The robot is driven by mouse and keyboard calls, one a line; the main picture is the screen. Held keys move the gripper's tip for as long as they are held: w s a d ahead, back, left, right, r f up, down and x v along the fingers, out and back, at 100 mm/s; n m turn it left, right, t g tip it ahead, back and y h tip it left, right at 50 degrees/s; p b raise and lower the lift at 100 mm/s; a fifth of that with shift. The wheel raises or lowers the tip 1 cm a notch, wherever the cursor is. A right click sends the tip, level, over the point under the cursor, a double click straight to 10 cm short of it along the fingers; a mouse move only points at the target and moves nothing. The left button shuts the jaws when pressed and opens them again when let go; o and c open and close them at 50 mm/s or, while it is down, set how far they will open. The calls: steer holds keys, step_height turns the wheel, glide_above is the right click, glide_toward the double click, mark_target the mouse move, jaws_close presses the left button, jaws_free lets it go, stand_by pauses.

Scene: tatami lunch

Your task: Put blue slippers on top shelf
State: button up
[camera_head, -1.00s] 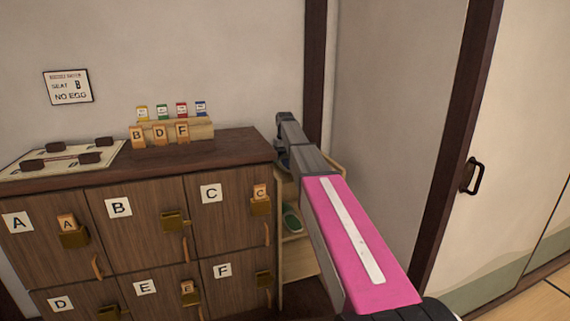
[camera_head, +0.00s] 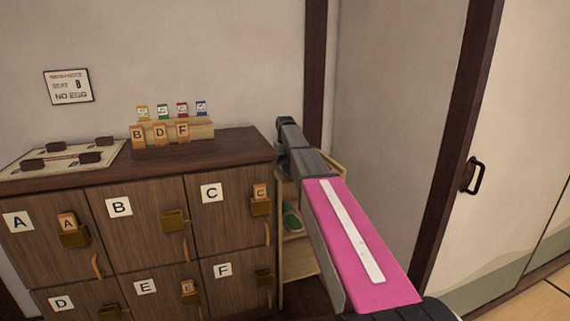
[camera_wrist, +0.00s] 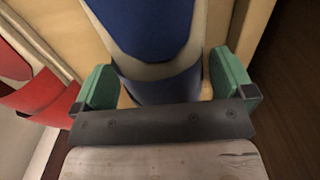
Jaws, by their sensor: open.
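A blue slipper (camera_wrist: 150,28) with a pale opening fills the upper middle of the wrist view, with more blue surface (camera_wrist: 160,88) just below it. I cannot tell whether this is one slipper or a pair. My gripper (camera_wrist: 165,82) is open, with its green fingers to the left and right of the blue. No firm contact shows. In the head view, a light wooden shelf rack (camera_head: 298,258) stands right of the cabinet, partly hidden by my pink arm. The blue slippers cannot be made out there.
A green slipper (camera_head: 291,217) sits on the rack. A red item (camera_wrist: 38,92) lies left of my gripper. The lettered locker cabinet (camera_head: 150,205) stands left of the rack, and a wall (camera_head: 395,110) rises behind and to the right. A sliding door (camera_head: 520,130) is at far right.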

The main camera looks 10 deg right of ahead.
mark_target(285, 156)
step_height(285, 156, up, 12)
steer(key=shift+f, duration=0.25)
stand_by(0.3)
